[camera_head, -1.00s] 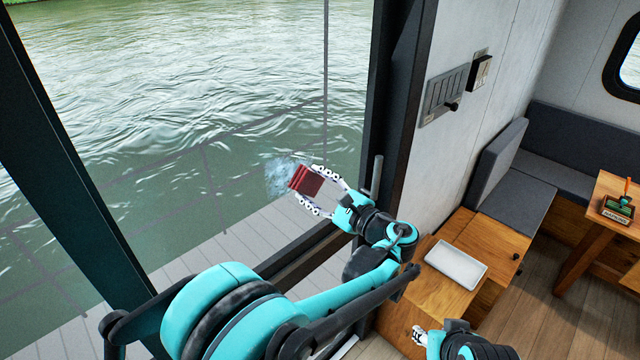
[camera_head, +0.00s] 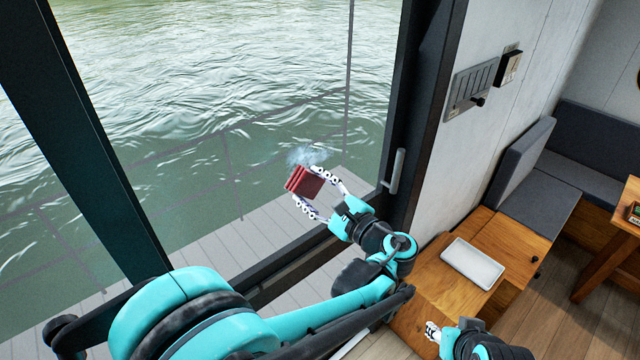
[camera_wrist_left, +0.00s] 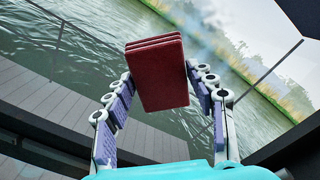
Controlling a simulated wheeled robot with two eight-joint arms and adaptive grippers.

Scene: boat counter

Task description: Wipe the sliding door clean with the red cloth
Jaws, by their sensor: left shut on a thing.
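The sliding door is a large glass pane (camera_head: 200,110) in a dark frame, with a grey upright handle (camera_head: 397,170) at its right edge. A pale, cloudy smudge (camera_head: 306,156) shows on the glass. My left gripper (camera_head: 314,190) is shut on the folded red cloth (camera_head: 303,182), just below the smudge. In the left wrist view the cloth (camera_wrist_left: 158,78) sits between the two fingers, with a faint haze (camera_wrist_left: 200,42) beyond it. I cannot tell whether the cloth touches the glass. My right gripper (camera_head: 432,332) shows only partly at the bottom, apparently empty; its opening is unclear.
A white tray (camera_head: 472,264) lies on the wooden counter (camera_head: 432,283) right of the door. A switch panel (camera_head: 470,88) is on the wall. A grey cushioned bench (camera_head: 545,190) and a wooden table (camera_head: 610,240) stand at the right.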

